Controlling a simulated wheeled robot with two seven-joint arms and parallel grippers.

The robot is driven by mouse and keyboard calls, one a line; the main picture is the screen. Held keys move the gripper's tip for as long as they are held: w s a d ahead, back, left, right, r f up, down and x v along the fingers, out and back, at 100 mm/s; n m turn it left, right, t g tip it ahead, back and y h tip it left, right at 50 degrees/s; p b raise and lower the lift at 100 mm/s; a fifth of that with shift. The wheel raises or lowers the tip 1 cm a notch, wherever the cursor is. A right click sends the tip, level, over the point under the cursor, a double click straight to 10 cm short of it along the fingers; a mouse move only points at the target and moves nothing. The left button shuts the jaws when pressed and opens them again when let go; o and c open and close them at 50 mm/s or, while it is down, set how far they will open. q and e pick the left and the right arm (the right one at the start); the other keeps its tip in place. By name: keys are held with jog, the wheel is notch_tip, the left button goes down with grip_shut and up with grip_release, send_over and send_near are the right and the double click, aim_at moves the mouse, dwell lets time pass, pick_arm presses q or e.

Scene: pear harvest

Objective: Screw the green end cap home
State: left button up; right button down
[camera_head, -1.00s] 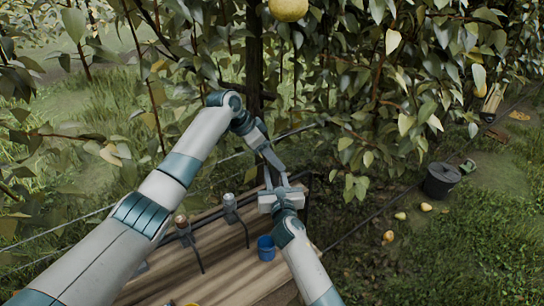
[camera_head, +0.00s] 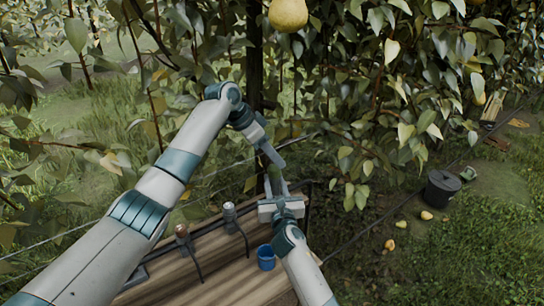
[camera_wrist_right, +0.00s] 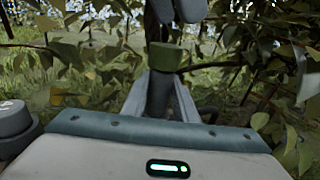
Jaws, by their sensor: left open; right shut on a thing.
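The green end cap (camera_wrist_right: 165,57) sits on top of a dark upright pipe (camera_wrist_right: 158,92) in the right wrist view. In the head view the cap (camera_head: 274,174) is a small green patch between my two grippers. My right gripper (camera_head: 275,189) is shut on the dark pipe, below the cap. My left gripper (camera_head: 274,163) is open just above the cap. The cap's thread and seating are hidden.
A wooden bench (camera_head: 220,275) below the arms carries a blue cup (camera_head: 265,258). Two thin stands with an orange-brown top (camera_head: 181,231) and a grey top (camera_head: 229,211) rise beside it. Leafy branches hang close behind. A black bucket (camera_head: 441,186) stands on the grass at right.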

pick_arm(q)
jog(key=o, duration=0.6)
jog(key=shift+c, duration=0.2)
pick_arm(e)
jog(key=shift+f, duration=0.15)
pick_arm(q)
jog(key=v, duration=1.2)
pick_arm(e)
jog(key=c, duration=1.3)
grip_release()
jog(key=shift+c, duration=0.2)
jog(key=shift+s, duration=0.1)
jog(key=shift+s+d, duration=0.1)
jog(key=shift+s, duration=0.35)
pick_arm(q)
jog(key=shift+r+p, duration=0.7)
pick_arm(e)
jog(key=s+d, duration=0.2)
jog(key=s, duration=1.4)
jog(key=shift+d, duration=0.25)
